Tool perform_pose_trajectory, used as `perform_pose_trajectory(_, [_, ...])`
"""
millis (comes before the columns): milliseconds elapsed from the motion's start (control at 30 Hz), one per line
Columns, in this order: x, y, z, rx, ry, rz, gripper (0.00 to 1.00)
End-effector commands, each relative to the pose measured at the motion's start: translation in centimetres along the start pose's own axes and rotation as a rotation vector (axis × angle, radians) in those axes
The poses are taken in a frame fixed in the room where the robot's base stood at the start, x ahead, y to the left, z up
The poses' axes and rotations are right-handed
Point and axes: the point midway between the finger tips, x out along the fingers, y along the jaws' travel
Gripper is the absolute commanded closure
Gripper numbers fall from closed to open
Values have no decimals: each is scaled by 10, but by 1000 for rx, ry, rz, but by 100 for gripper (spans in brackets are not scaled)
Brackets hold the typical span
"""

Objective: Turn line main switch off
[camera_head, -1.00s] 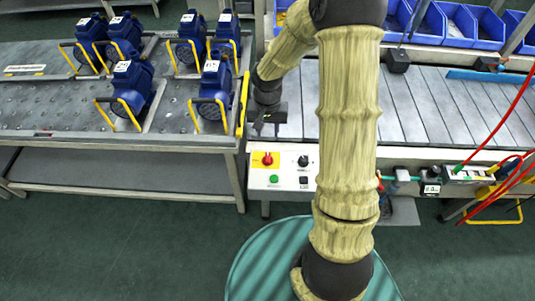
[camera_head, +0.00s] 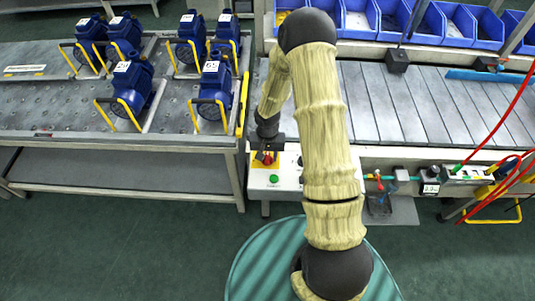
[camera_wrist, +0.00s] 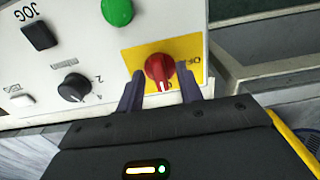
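The line main switch (camera_wrist: 160,71) is a red rotary knob on a yellow plate, set in a white control panel (camera_head: 285,184). In the wrist view it lies between the two dark fingers of my gripper (camera_wrist: 161,88), with a visible gap at each side. The gripper is open. In the head view my gripper (camera_head: 265,152) is over the yellow plate at the panel's left end and partly covers the red knob. The knob's pointer faces the gripper in the wrist view; the lettering beside it is only partly readable.
A green button (camera_wrist: 117,11), a black JOG button (camera_wrist: 39,36) and a black selector knob (camera_wrist: 74,87) share the panel. A cart with several blue pumps (camera_head: 131,83) stands at the left. A slatted conveyor (camera_head: 420,105) lies behind the panel.

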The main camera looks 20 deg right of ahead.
Motion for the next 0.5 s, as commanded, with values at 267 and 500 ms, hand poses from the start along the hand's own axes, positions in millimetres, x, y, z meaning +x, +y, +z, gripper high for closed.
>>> perform_pose_trajectory(267, [0, 0, 0, 2, 0, 0, 87])
perform_pose_trajectory(500, [-1, 0, 0, 0, 0, 0, 100])
